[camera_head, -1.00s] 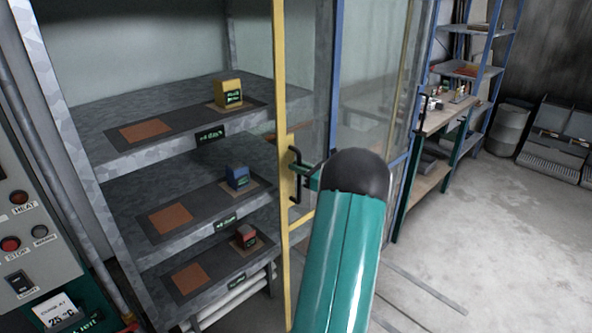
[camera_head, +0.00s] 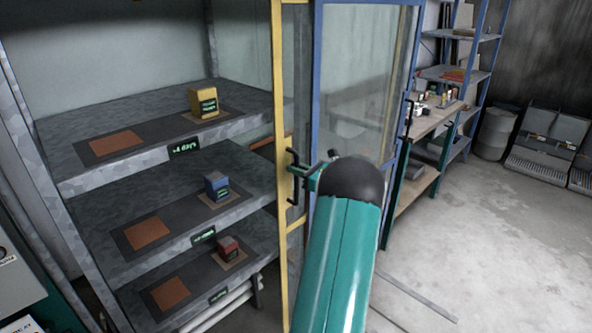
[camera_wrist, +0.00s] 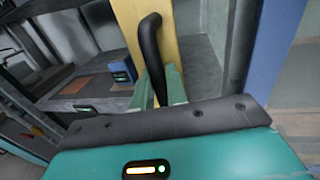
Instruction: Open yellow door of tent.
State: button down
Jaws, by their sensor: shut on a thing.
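The yellow door (camera_head: 280,95) of the tent stands swung open in the head view, seen nearly edge-on, with glass in its frame. Its black handle (camera_head: 293,178) is at mid height; the handle also shows in the wrist view (camera_wrist: 150,45) as a black curved bar on the yellow frame. My gripper (camera_head: 306,173) is at this handle, and its green fingers (camera_wrist: 160,88) are shut on the bar. My arm hides the lower right part of the door. A blue-framed door (camera_head: 317,70) stands behind and to the right.
The tent shelves hold a yellow box (camera_head: 203,102), a blue box (camera_head: 216,186) and a red box (camera_head: 229,248). A control cabinet (camera_head: 18,280) is at lower left. A workbench (camera_head: 425,140) and blue rack stand at right. The right floor is mostly clear.

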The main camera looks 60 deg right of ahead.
jog(key=shift+a, duration=0.1)
jog(key=c, duration=1.5)
grip_release()
jog(key=s+a, duration=0.1)
jog(key=s, duration=1.2)
jog(key=shift+s, duration=0.3)
jog(key=shift+a, duration=0.1)
